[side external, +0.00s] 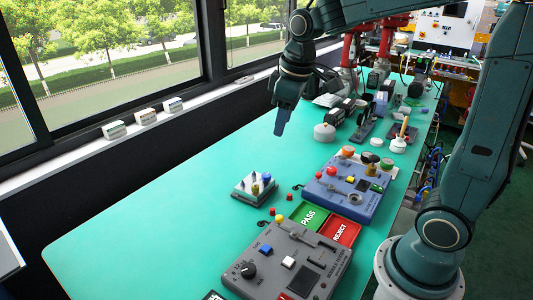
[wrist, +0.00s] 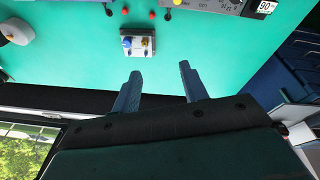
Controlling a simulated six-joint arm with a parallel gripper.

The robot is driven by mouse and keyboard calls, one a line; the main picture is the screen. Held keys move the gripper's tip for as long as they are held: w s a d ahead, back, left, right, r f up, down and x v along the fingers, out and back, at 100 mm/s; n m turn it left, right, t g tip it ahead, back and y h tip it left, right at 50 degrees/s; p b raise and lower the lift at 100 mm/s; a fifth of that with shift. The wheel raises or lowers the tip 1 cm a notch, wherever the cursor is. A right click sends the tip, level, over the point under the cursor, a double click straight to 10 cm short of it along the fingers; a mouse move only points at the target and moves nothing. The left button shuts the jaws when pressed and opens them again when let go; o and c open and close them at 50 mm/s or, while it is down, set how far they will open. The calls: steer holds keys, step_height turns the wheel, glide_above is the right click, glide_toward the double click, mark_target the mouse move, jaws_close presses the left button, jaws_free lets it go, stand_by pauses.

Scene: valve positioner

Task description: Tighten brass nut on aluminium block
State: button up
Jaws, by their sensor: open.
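The aluminium block (side external: 250,198) sits on the green table, left of the grey and blue control boxes. It carries upright posts with a brass nut (side external: 266,178) on one and a blue part (side external: 254,189) near it. In the wrist view the block (wrist: 138,31) lies beyond the fingertips, slightly left of centre. The brass nut (wrist: 146,42) is on its right, the blue part (wrist: 127,43) on its left. My gripper (side external: 281,130) hangs above the table, behind and above the block, apart from it. The wrist view shows its two fingers (wrist: 160,72) spread with nothing between them.
A grey control box (side external: 290,262), a blue control box (side external: 347,188), and green PASS (side external: 308,217) and red REJECT (side external: 341,232) plates lie right of the block. A round grey-white part (side external: 324,132) stands below my gripper's right. The table's left side is clear.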

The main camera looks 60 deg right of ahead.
steer(key=w+d+f+n+g, duration=0.1)
steer(key=w+d+f, duration=0.2)
steer(key=w+f, duration=0.4)
steer(key=n+g, duration=0.2)
glide_above(255, 186)
step_height(255, 186, down, 7)
steer(key=shift+f, duration=6.75)
steer(key=shift+c, duration=0.2)
jaws_close()
